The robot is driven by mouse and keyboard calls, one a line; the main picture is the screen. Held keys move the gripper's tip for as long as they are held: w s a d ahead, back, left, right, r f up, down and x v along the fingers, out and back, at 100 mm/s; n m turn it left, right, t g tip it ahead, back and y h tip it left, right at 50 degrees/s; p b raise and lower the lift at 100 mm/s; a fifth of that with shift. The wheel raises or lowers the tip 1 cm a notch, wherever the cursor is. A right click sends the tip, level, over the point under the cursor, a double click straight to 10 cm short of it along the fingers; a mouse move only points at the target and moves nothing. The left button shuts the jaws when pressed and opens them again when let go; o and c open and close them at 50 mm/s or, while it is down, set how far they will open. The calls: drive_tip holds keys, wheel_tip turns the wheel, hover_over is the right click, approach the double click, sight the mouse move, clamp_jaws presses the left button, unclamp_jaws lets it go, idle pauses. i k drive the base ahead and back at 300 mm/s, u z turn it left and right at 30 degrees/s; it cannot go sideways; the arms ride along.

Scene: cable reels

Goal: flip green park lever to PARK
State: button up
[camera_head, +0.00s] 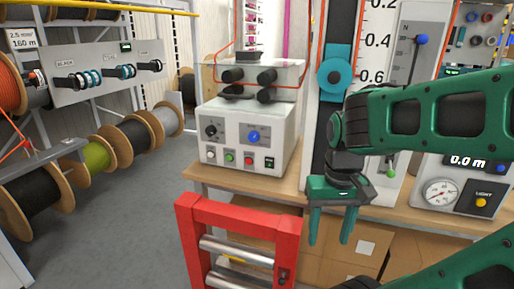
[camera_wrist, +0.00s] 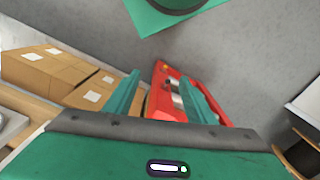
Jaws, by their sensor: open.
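A small green knob (camera_head: 390,173), probably the end of the green park lever, shows low on the pale panel behind my arm. Its slot and any PARK label are hidden or too small to read. My gripper (camera_head: 330,238) is open and empty, pointing down in front of the bench, to the left of and lower in the picture than the green knob. In the wrist view the two green fingers (camera_wrist: 160,97) are spread apart with nothing between them, and no lever shows there.
A red roller frame (camera_head: 240,215) stands at the bench front, left of my gripper. A blue-knobbed lever (camera_head: 422,39) is higher on the panel. A white control box (camera_head: 245,140) sits on the bench. Cardboard boxes (camera_head: 335,262) lie below. Floor at left is clear beside the cable reels (camera_head: 125,145).

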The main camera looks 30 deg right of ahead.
sight(390, 173)
drive_tip(key=z, duration=2.9)
drive_tip(key=k, duration=0.3)
drive_tip(key=u, duration=0.65)
